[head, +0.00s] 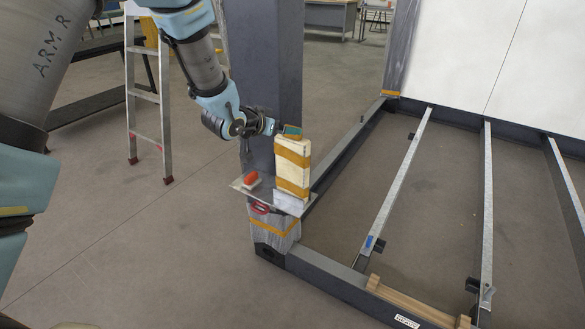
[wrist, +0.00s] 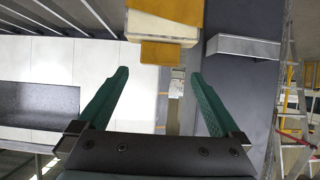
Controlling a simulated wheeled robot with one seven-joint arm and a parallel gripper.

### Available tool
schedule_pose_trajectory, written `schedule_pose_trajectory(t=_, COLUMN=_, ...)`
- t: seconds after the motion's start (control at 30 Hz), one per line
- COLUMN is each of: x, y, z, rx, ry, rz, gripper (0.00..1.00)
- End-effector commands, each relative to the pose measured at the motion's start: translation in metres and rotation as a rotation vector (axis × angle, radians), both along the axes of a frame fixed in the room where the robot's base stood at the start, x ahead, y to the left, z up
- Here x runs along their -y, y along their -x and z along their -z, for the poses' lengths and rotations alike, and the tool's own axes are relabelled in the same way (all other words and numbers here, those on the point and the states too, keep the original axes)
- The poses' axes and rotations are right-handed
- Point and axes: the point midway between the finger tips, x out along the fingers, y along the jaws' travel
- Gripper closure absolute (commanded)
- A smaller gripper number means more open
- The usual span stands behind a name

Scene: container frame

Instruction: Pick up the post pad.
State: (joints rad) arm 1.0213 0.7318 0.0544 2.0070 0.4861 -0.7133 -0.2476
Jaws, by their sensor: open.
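The post pad, seemingly the tall cream block with orange-yellow bands (head: 292,170), stands upright on a small metal plate (head: 240,186) beside the dark post (head: 262,60). In the wrist view the banded cream block (wrist: 160,28) shows at the top, cut off by the frame edge. My gripper (head: 292,130) is at the block's top end in the head view. In the wrist view its green fingers (wrist: 160,73) are spread with nothing between them, and the block lies beyond the tips. I cannot tell whether a finger touches it.
A dark floor frame with metal rails (head: 400,185) spreads to the right. A stepladder (head: 150,95) stands behind my arm. The floor at lower left (head: 150,240) is clear.

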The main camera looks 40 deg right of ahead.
Motion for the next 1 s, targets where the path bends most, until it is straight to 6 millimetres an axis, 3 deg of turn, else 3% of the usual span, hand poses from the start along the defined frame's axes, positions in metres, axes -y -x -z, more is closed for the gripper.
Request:
schedule_pose_trajectory(t=0.5, x=0.039, y=-0.009, z=0.027, rx=0.000, ry=0.000, rz=0.000, gripper=0.00)
schedule_pose_trajectory(t=0.83, x=0.044, y=-0.010, z=0.032, rx=0.000, ry=0.000, rz=-0.001, gripper=0.00)
schedule_pose_trajectory(t=1.0, x=0.044, y=-0.010, z=0.032, rx=0.000, ry=0.000, rz=-0.001, gripper=0.18)
